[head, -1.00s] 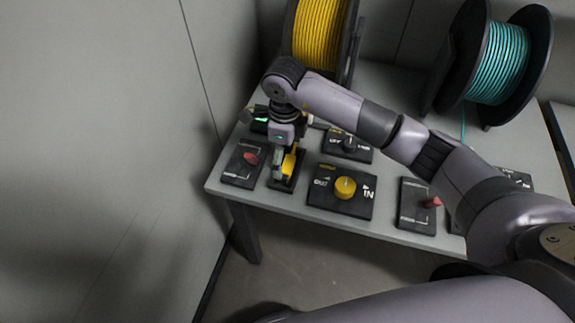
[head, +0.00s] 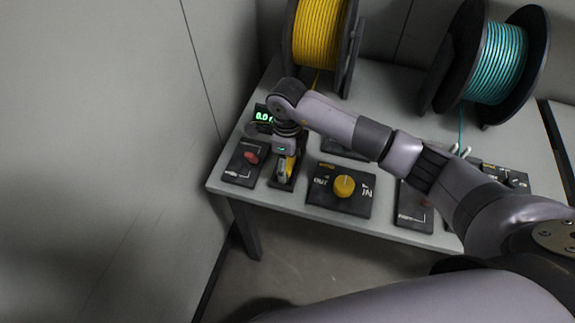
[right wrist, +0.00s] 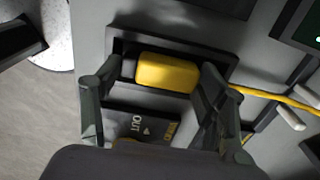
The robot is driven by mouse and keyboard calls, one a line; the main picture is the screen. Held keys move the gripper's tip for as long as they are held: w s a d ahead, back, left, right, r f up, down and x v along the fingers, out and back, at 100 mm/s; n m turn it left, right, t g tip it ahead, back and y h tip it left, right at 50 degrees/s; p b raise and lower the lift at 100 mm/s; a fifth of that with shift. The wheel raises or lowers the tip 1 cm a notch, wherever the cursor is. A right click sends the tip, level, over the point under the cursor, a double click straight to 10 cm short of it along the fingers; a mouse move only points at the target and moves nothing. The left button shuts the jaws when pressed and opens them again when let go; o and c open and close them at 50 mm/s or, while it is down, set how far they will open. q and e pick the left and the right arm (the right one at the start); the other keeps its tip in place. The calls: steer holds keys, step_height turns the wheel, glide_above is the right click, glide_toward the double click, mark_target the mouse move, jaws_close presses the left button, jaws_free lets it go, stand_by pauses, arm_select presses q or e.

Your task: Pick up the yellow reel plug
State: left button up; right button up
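The yellow reel plug (right wrist: 168,73) sits in a dark recessed holder (right wrist: 125,47) in the right wrist view, with its yellow cable running off to the right. My right gripper (right wrist: 160,75) is open, with one finger on each side of the plug. I cannot tell whether either fingertip touches it. In the head view my right gripper (head: 287,170) points down over the holder at the table's left end and partly hides the yellow plug. My left gripper is not in view.
The yellow cable reel (head: 318,35) and the teal cable reel (head: 497,60) stand at the back. A panel with a yellow knob (head: 344,185) is right of the gripper. A panel with a red switch (head: 251,157) is left. A green display (head: 263,116) is behind.

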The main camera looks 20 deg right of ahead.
steer(key=c, duration=0.7)
